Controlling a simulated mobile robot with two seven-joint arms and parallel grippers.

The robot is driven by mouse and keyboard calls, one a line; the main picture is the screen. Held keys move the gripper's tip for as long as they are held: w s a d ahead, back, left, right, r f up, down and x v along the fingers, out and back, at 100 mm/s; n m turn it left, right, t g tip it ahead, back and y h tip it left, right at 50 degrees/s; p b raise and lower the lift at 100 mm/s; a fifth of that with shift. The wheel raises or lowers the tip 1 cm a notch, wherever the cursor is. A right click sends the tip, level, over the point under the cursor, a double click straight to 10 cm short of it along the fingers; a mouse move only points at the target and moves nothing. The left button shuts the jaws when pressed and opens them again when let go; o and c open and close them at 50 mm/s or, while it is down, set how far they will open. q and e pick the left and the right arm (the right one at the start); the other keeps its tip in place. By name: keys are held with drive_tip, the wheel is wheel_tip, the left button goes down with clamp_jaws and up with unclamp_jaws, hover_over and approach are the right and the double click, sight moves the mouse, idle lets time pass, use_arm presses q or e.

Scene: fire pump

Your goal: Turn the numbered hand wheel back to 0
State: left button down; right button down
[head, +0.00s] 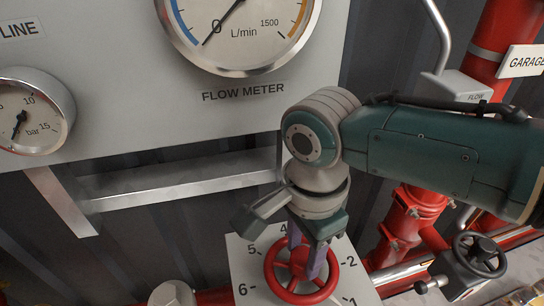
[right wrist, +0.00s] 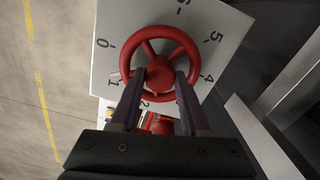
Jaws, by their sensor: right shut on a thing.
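The red hand wheel (head: 292,284) sits on a pale plate (head: 243,268) with numbers around it, low in the head view. It fills the upper middle of the right wrist view (right wrist: 160,31), where 0, 1, 2, 4, 5 and 6 show on the plate. My right gripper (head: 308,266) comes down onto the wheel from above in the head view. Its two purple fingers (right wrist: 161,76) reach over the near rim, one on each side of the hub, and are shut on the wheel. The number 3 is hidden. I cannot make out which number the wheel is set to. My left gripper is out of view.
A panel above carries a flow meter dial (head: 240,30) and a bar gauge (head: 30,112). A metal rail (head: 180,183) runs below it. Red pipes (head: 412,215) and a dark valve wheel (head: 479,255) stand at the right. Open floor (right wrist: 50,90) shows in the right wrist view.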

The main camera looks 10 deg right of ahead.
sight(303, 256)
drive_tip(key=m+p, duration=0.1)
drive_tip(key=m, duration=0.2)
drive_tip(key=shift+r, duration=0.15)
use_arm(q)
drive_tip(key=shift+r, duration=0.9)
use_arm(e)
drive_tip(key=shift+m, duration=0.4)
drive_tip(key=shift+m+p, duration=0.5)
drive_tip(key=shift+m, duration=0.4)
drive_tip(key=shift+c, duration=1.1)
unclamp_jaws()
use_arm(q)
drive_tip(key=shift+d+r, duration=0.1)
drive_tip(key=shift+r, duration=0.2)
use_arm(e)
wheel_tip(303, 256, up, 7)
drive_tip(key=p, duration=0.7)
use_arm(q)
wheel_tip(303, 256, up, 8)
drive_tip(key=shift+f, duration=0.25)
use_arm(e)
drive_tip(key=shift+f, duration=0.2)
